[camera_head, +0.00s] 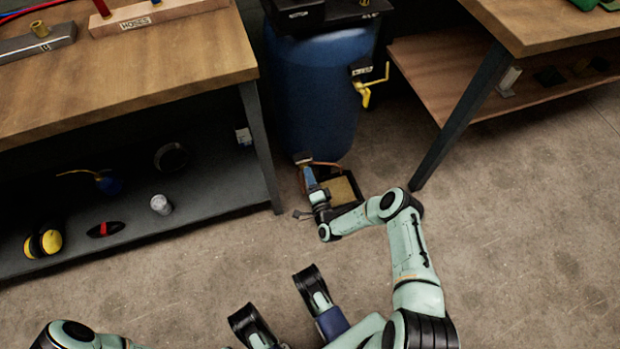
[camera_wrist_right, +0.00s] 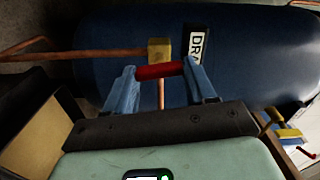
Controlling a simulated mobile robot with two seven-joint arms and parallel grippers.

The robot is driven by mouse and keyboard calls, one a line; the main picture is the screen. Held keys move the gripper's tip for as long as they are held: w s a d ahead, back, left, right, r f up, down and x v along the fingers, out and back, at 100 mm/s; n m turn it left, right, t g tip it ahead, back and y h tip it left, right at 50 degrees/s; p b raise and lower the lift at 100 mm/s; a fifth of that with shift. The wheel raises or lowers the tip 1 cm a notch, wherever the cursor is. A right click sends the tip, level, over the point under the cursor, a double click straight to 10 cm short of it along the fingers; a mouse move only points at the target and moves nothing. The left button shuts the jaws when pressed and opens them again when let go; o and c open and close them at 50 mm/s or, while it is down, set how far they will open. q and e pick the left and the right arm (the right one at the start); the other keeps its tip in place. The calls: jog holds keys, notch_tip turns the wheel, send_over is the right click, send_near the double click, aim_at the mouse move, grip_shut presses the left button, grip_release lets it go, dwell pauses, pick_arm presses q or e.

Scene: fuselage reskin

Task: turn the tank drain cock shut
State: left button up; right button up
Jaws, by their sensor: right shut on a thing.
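The blue tank (camera_head: 320,85) stands on the floor between two benches; its side fills much of the right wrist view (camera_wrist_right: 255,60). The drain cock there has a brass body (camera_wrist_right: 159,47) on copper pipe and a short red handle (camera_wrist_right: 155,72). A white label starting "DRA" (camera_wrist_right: 197,45) is on the tank beside it. My right gripper (camera_wrist_right: 160,75) has its two blue fingers at either end of the red handle, shut on it. In the head view the right gripper (camera_head: 305,168) is low at the tank's base, hiding most of the cock. My left gripper is not in view.
A dark tray with a tan pad (camera_head: 345,188) lies on the floor by the tank. A yellow lever (camera_head: 370,86) sticks out from the tank's right side. Benches stand left (camera_head: 120,75) and right (camera_head: 545,22), with legs near the tank. The floor in front (camera_head: 540,230) is clear.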

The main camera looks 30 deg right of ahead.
jog(key=shift+w+m, duration=0.1)
jog(key=shift+m, duration=0.8)
jog(key=o, duration=1)
jog(key=shift+o, duration=0.2)
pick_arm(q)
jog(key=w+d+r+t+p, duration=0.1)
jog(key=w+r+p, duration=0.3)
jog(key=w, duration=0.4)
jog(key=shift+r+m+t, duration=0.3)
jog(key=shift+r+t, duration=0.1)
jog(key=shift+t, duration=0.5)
pick_arm(e)
jog(key=v, duration=1.3)
jog(key=shift+s, duration=0.25)
